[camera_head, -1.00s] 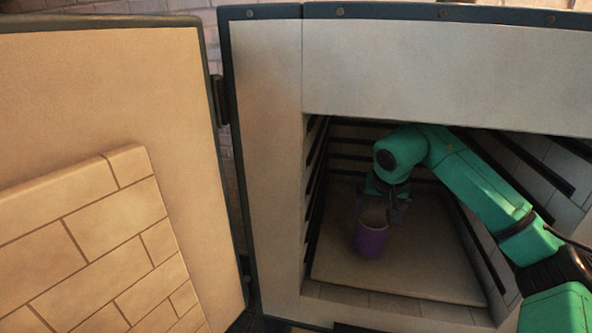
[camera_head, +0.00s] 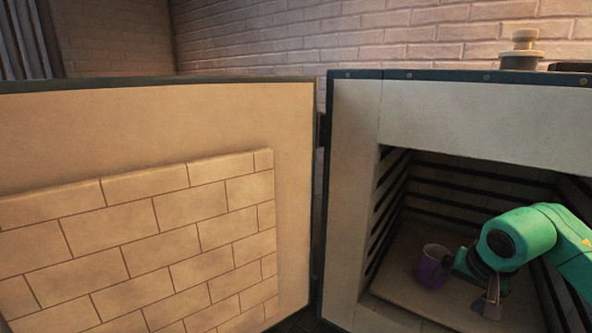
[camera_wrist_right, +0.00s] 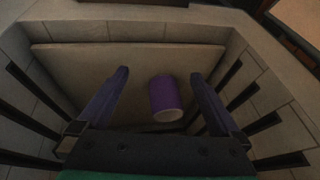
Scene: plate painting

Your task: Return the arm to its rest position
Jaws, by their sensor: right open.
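My right arm is green and reaches into the open kiln (camera_head: 355,200) from the right. Its gripper (camera_head: 490,300) is inside the chamber, to the right of a purple cup (camera_head: 432,268). The cup stands on the pale kiln floor. In the right wrist view the two fingers of the gripper (camera_wrist_right: 158,95) are spread wide, with the cup (camera_wrist_right: 166,98) seen beyond them and nothing held. My left gripper is not in view.
The kiln door (camera_head: 290,180) stands open on the left, its inner side lined with brick. The chamber has dark slotted side walls (camera_head: 392,205) close to the arm. A stacked knob (camera_head: 522,48) sits on the kiln's top. A brick wall (camera_head: 420,40) stands behind.

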